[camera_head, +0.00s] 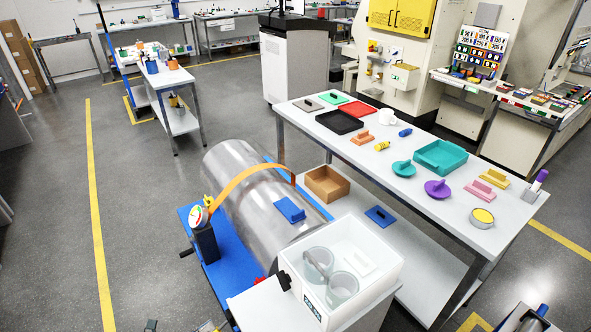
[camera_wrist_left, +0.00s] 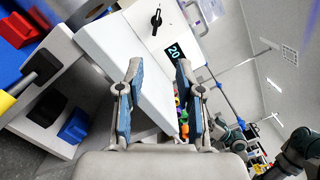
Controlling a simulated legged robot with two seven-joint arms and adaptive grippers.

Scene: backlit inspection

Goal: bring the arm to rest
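My left gripper (camera_head: 179,327) shows only as small dark tips at the bottom edge of the head view, left of the white bench. In the left wrist view, its two grey fingers with blue pads (camera_wrist_left: 159,72) stand apart with nothing held between them. A white unit with a black knob and a lit "20" display (camera_wrist_left: 174,52) lies beyond the fingertips. I cannot make out my right gripper in the head view.
A metal cylinder (camera_head: 225,172) lies on a blue base, near a white tub (camera_head: 388,272) holding two clear cups. The long white table (camera_head: 330,147) carries trays and small parts. Grey floor (camera_head: 140,220) is free on the left.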

